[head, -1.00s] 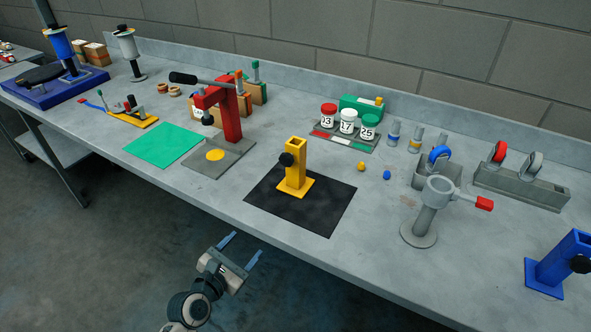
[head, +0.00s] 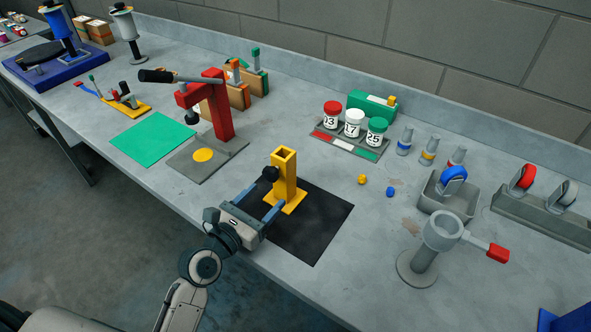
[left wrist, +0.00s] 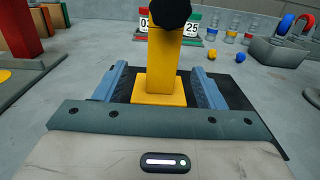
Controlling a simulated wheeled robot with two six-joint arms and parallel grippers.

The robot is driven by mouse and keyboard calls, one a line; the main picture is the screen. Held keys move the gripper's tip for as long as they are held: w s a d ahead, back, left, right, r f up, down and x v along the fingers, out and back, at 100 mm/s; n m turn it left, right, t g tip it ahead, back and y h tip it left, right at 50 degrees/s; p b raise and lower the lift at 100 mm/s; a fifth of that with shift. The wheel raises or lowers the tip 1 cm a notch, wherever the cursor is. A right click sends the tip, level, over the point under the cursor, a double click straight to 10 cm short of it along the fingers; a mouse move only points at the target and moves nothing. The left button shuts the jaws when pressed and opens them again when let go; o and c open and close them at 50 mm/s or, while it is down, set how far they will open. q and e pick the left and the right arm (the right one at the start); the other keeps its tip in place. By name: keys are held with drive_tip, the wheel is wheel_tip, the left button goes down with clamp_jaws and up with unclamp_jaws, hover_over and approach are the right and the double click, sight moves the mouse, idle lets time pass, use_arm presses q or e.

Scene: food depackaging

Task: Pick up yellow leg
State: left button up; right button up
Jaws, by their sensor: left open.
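The yellow leg (head: 285,178) is an upright square post on a flat yellow base, with a black knob on its side. It stands on a black mat (head: 312,232) near the table's front edge. My left gripper (head: 262,202) is open just in front of it, low over the mat. In the left wrist view the yellow leg (left wrist: 165,62) stands between the two blue fingers (left wrist: 158,88), with visible gaps on both sides; the black knob is cut off at the top. My right gripper is not in view.
A red press (head: 222,115) on a grey plate and a green mat (head: 154,138) are to the left. A grey stand with a red handle (head: 428,250) is to the right. Behind the leg are small yellow and blue balls, labelled jars (head: 353,124) and grey bins.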

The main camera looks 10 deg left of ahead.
sight(278, 184)
use_arm(q)
drive_tip(key=x, duration=0.4)
drive_tip(key=shift+w+r+p, duration=0.1)
drive_tip(key=shift+r+p, duration=0.15)
drive_tip(key=shift+p, duration=0.1)
drive_tip(key=shift+w+d, duration=0.15)
drive_tip(key=shift+w, duration=0.05)
drive_tip(key=p+x, duration=0.1)
drive_tip(key=x, duration=0.3)
drive_tip(key=shift+w+d+f, duration=0.15)
drive_tip(key=shift+w+d, duration=0.1)
drive_tip(key=shift+w, duration=0.05)
drive_tip(key=shift+w+d+f, duration=0.1)
drive_tip(key=shift+w+d, duration=0.05)
drive_tip(key=shift+w, duration=0.2)
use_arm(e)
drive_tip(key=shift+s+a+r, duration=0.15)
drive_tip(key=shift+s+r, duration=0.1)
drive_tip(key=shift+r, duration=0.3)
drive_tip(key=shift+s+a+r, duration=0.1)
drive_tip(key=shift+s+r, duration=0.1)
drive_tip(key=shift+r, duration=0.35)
use_arm(q)
drive_tip(key=shift+c, duration=0.2)
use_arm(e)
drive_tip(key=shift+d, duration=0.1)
use_arm(q)
drive_tip(key=c, duration=1.3)
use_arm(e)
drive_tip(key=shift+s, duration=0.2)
